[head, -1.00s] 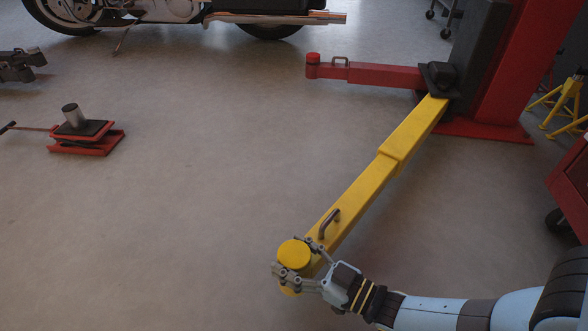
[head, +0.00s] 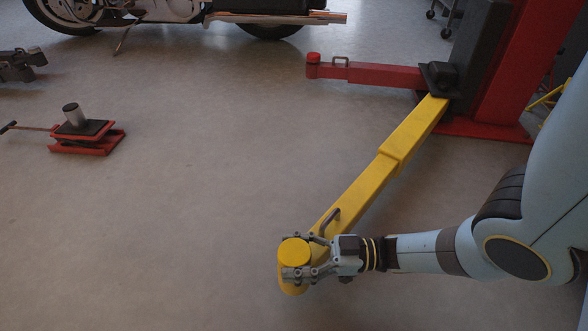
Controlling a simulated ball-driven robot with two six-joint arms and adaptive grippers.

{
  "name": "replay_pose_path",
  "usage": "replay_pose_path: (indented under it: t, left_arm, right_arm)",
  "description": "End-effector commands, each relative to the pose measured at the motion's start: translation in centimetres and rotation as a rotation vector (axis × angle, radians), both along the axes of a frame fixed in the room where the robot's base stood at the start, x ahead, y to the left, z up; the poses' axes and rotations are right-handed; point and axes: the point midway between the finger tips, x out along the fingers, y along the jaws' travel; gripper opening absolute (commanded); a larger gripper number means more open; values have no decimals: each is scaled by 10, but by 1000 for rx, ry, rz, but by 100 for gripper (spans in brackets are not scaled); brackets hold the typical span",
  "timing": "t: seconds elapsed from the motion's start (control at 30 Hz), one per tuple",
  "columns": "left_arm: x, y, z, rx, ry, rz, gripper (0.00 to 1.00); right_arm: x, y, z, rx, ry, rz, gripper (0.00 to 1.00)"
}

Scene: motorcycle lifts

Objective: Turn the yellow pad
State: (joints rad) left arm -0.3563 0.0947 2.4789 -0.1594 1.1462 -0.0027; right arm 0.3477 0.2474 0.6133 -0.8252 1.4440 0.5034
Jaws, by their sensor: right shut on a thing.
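The yellow pad (head: 293,250) is a round disc at the near end of the long yellow lift arm (head: 369,180). My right gripper (head: 296,256) comes in from the right and is shut on the pad, with one finger on its far side and one on its near side. A dark handle (head: 329,221) stands on the yellow arm just behind the gripper. Part of my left gripper (head: 22,65) shows at the left edge, far from the pad; its fingertips are not clear.
The yellow arm joins a red post (head: 500,80) at the upper right. A red lift arm (head: 375,74) also reaches left from it. A small red jack (head: 85,138) stands on the left floor. A motorcycle (head: 190,12) is at the back. The middle floor is clear.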

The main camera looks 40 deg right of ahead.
Motion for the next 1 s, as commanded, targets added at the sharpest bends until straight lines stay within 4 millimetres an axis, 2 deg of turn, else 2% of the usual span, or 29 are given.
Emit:
replay_pose_path:
  t: [0.03,0.33,0.9,0.93,1.0]
  left_arm:
    - [0,0,-1,0,1,0,36]
    - [0,0,-1,0,2,0,36]
    - [0,0,-2,0,1,0,36]
    - [0,0,-1,0,1,0,36]
    - [0,0,-1,0,1,0,36]
  right_arm:
    - [-2,-2,-5,-10,13,26,31]
    - [-3,-1,-6,-11,16,156,31]
    - [-5,-1,-6,-10,17,191,31]
    - [-5,-1,-6,-10,17,190,65]
    - [-5,0,-6,-9,16,190,75]
